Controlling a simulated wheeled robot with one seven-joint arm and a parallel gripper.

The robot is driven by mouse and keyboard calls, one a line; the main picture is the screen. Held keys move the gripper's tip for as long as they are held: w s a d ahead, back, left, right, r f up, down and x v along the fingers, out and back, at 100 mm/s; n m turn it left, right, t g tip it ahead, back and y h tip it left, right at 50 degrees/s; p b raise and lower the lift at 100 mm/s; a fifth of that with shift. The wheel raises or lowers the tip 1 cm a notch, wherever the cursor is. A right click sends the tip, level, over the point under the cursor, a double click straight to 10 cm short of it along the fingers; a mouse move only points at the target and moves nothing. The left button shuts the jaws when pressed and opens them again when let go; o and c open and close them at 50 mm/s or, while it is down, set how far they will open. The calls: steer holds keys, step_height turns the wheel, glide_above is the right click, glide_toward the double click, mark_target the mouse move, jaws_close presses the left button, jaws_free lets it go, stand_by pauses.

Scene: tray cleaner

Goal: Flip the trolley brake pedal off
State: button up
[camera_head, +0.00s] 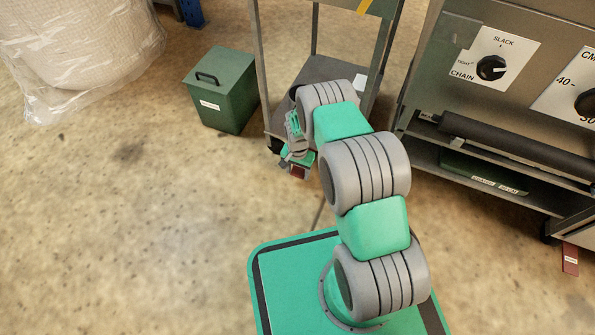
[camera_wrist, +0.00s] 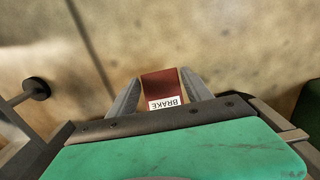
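The brake pedal (camera_head: 299,173) is a small red flap low at the front of the grey trolley (camera_head: 262,75). In the wrist view the red pedal (camera_wrist: 160,84) carries a white label reading BRAKE, upside down. My gripper (camera_head: 296,160) is low beside the trolley's front corner, right at the pedal. In the wrist view its two grey fingers (camera_wrist: 161,80) are apart, one on each side of the pedal. I cannot tell whether they touch it. The pedal's mount is hidden behind my gripper body.
A green lidded bin (camera_head: 222,90) stands left of the trolley. A steel machine (camera_head: 470,120) with dials stands at the right, with another red tag or pedal (camera_head: 570,259) low on it. A wrapped white bundle (camera_head: 75,50) is at the back left. The floor at the left is clear.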

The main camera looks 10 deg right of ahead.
jaws_close()
stand_by(0.4)
